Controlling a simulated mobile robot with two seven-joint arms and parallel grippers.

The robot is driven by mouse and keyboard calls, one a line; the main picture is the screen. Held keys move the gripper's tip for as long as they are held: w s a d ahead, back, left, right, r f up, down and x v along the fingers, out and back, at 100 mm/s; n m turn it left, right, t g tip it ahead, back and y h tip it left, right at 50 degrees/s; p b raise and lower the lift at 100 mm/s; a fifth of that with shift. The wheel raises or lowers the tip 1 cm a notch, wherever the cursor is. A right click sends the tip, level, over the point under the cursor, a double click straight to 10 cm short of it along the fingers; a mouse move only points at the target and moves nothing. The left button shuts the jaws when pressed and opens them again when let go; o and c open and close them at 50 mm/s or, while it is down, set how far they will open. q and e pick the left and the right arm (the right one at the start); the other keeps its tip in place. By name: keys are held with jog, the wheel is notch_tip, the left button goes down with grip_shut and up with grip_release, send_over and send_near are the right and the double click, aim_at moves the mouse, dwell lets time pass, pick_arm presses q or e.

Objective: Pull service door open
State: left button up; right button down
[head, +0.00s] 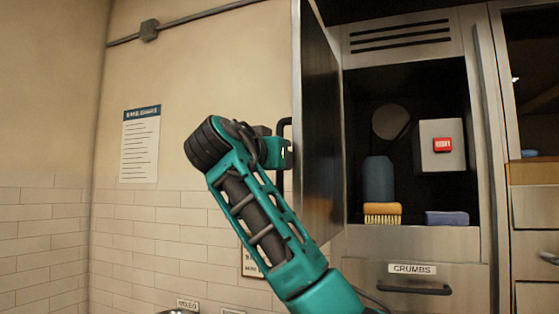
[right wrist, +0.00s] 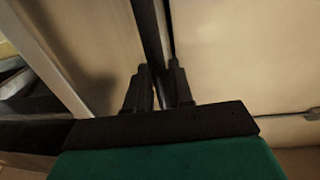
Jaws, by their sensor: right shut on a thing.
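The service door (head: 321,130) is a metal panel that stands swung open at the left edge of the cabinet, seen nearly edge-on in the head view. Its black bar handle (head: 284,128) is on the door's left face. My right gripper (right wrist: 168,88) is shut on the handle, which runs up between its fingers in the right wrist view (right wrist: 150,40). In the head view the green right arm reaches up from the bottom, and its wrist hides part of the handle and the fingertips. My left gripper is in neither view.
The open compartment holds a dark bottle (head: 378,180), a yellow brush (head: 382,213), a blue sponge (head: 447,218) and a box with a red button (head: 442,145). A drawer labelled CRUMBS (head: 412,269) is below. A notice (head: 140,143) hangs on the left wall.

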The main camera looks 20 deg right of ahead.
jog(key=shift+d, duration=0.1)
jog(key=c, duration=1.2)
grip_release()
jog(key=b+v, duration=0.2)
jog(key=v, duration=1.1)
jog(key=shift+r+b, duration=0.1)
jog(key=shift+b, duration=0.25)
jog(key=shift+w, duration=0.1)
